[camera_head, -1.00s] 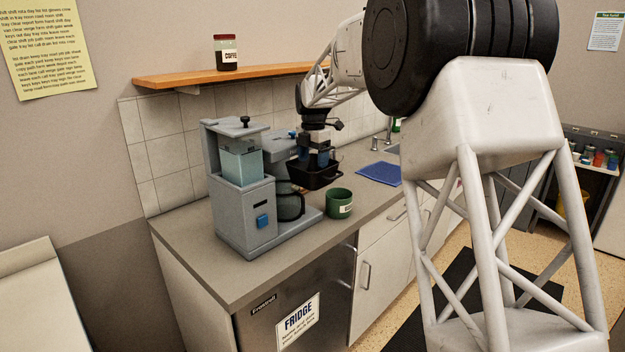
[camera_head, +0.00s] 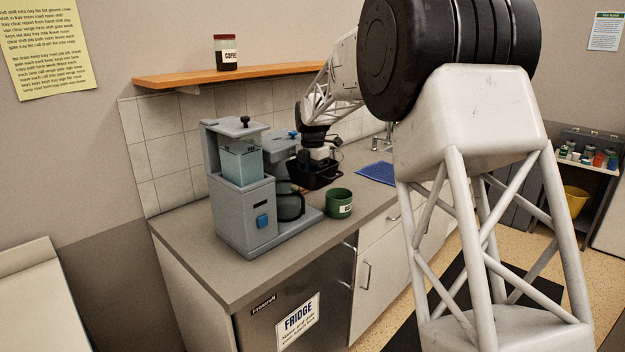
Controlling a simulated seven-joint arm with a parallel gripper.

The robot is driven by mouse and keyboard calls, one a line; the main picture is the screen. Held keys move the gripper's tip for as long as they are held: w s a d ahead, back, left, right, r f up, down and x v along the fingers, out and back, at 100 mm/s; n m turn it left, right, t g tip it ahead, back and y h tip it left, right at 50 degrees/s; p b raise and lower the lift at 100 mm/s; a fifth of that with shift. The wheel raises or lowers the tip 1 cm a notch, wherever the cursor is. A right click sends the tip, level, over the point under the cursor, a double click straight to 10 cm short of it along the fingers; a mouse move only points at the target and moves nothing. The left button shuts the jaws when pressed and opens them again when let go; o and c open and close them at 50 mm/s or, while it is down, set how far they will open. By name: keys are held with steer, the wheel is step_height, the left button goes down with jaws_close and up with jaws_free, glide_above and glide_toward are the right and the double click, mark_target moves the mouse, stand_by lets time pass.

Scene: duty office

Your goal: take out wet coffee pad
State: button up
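The grey coffee machine (camera_head: 236,205) stands on the counter, with a glass jug (camera_head: 290,204) in its lower bay. A black filter basket (camera_head: 316,178) sits out at the machine's right side, above the jug's level. My gripper (camera_head: 318,166) points down at the basket, its body just over the rim. Its fingertips are hidden, seemingly down inside the basket, so I cannot see whether they are apart or closed. No coffee pad is visible; the basket's inside is hidden by its wall and my gripper.
A green mug (camera_head: 339,203) stands on the counter below and right of the basket. A blue cloth (camera_head: 378,173) lies farther right, near the sink. A wooden shelf (camera_head: 190,78) with a coffee jar (camera_head: 226,52) runs above. The counter's front left is clear.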

steer(key=shift+f, duration=0.1)
steer(key=shift+c, duration=0.3)
steer(key=c, duration=0.6)
steer(key=shift+r, duration=5.05)
